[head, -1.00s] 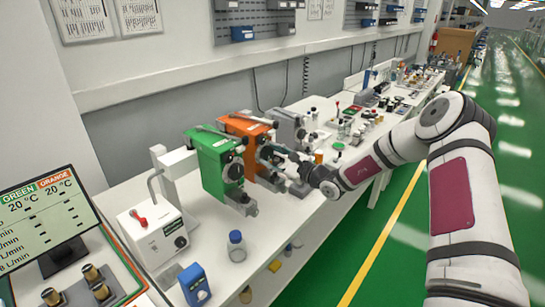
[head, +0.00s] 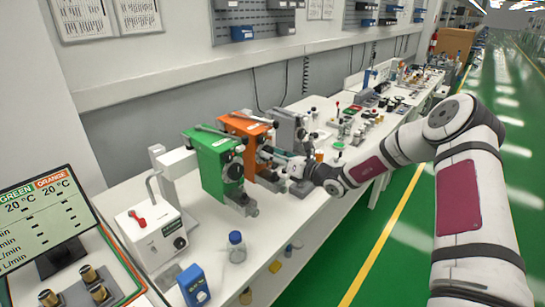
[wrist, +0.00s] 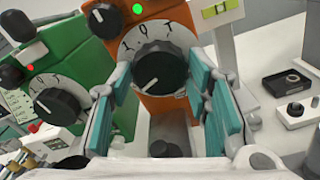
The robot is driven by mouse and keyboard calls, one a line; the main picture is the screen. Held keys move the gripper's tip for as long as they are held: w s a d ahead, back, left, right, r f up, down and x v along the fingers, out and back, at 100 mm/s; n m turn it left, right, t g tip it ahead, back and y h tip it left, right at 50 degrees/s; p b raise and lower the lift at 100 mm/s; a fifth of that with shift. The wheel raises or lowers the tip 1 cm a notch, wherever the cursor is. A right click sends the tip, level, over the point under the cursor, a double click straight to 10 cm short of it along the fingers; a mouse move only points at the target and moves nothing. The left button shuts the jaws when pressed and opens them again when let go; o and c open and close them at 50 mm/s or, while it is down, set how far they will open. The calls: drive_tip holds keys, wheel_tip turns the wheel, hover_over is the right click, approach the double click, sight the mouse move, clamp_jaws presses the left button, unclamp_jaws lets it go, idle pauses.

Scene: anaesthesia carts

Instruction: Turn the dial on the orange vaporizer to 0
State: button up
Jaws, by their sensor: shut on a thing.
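The orange vaporizer (head: 243,126) stands on the white bench between a green and a grey unit. In the wrist view its front (wrist: 172,14) faces me. Its round black dial (wrist: 160,68) sits on a white scale plate, with a 0 near the top of the plate. A pale mark shows at the dial's lower left. My gripper (wrist: 164,84) has its teal-padded fingers on both sides of the dial and is shut on it. In the head view my gripper (head: 266,158) reaches the vaporizer's front from the right, and the arm hides part of the dial.
The green vaporizer (head: 214,163) stands close on the left, with its own black dial (wrist: 57,106). The grey unit (head: 287,129) is close on the right. A blue-capped bottle (head: 236,247) stands near the bench's front edge. Open floor lies along the bench's right.

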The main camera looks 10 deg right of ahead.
drive_tip(key=m, duration=0.4)
drive_tip(key=shift+f+b, duration=0.1)
drive_tip(key=shift+b, duration=0.2)
drive_tip(key=shift+m+y+b, duration=0.3)
drive_tip(key=shift+m+b, duration=0.05)
drive_tip(key=shift+m, duration=2.25)
drive_tip(key=o, duration=1.2)
